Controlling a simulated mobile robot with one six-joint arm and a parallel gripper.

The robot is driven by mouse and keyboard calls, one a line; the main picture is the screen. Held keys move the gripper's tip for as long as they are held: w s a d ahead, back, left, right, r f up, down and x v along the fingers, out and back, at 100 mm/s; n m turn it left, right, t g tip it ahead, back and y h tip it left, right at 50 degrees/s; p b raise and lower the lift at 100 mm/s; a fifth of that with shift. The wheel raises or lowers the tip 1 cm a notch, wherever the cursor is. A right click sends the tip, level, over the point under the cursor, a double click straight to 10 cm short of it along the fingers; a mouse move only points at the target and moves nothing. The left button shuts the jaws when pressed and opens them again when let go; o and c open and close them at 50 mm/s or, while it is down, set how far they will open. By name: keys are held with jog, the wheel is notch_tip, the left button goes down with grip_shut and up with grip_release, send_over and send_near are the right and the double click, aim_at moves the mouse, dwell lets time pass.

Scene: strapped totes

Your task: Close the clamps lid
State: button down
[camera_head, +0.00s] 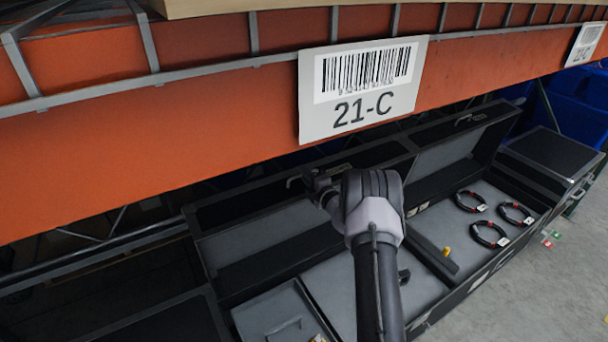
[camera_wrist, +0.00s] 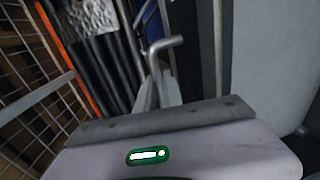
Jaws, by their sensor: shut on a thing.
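The long dark case has two raised lids with grey lining. The left lid (camera_head: 245,238) stands open behind my arm, and the right lid (camera_head: 448,152) is also open. My gripper (camera_head: 312,183) is at the top edge of the left lid, shut on its bent metal handle (camera_head: 292,182). The handle also shows as a grey hook in the wrist view (camera_wrist: 165,43). The grey bay (camera_head: 335,285) below is partly hidden by my arm. I cannot make out clamps or read a lid label, so which lid is the clamps lid is unclear.
The right bay holds several black cable coils (camera_head: 488,234) with red marks. An orange shelf beam (camera_head: 200,125) with a 21-C label (camera_head: 360,88) runs close above the lids. Another dark case (camera_head: 548,152) stands at right. Floor (camera_head: 560,300) is clear at lower right.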

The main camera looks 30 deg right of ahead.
jog(key=shift+s, duration=0.15)
jog(key=s+a+f+b, duration=0.1)
jog(key=s+f, duration=0.3)
jog(key=s, duration=0.5)
jog(key=s+f+b, duration=0.1)
jog(key=s+f, duration=0.2)
jog(key=s, duration=0.7)
jog(key=s+a+f+b, duration=0.1)
jog(key=s+f, duration=0.3)
jog(key=s, duration=0.5)
jog(key=s+f+t+b, duration=0.2)
jog(key=s+f+b, duration=0.3)
jog(key=s+f, duration=0.4)
jog(key=s+f+t+b, duration=0.2)
jog(key=s+f+b, duration=0.3)
jog(key=f, duration=1.2)
jog(key=shift+a+r+v, duration=0.25)
jog(key=shift+r+v, duration=0.2)
jog(key=shift+v, duration=1.85)
jog(key=shift+s, duration=0.15)
jog(key=c, duration=1.5)
grip_release()
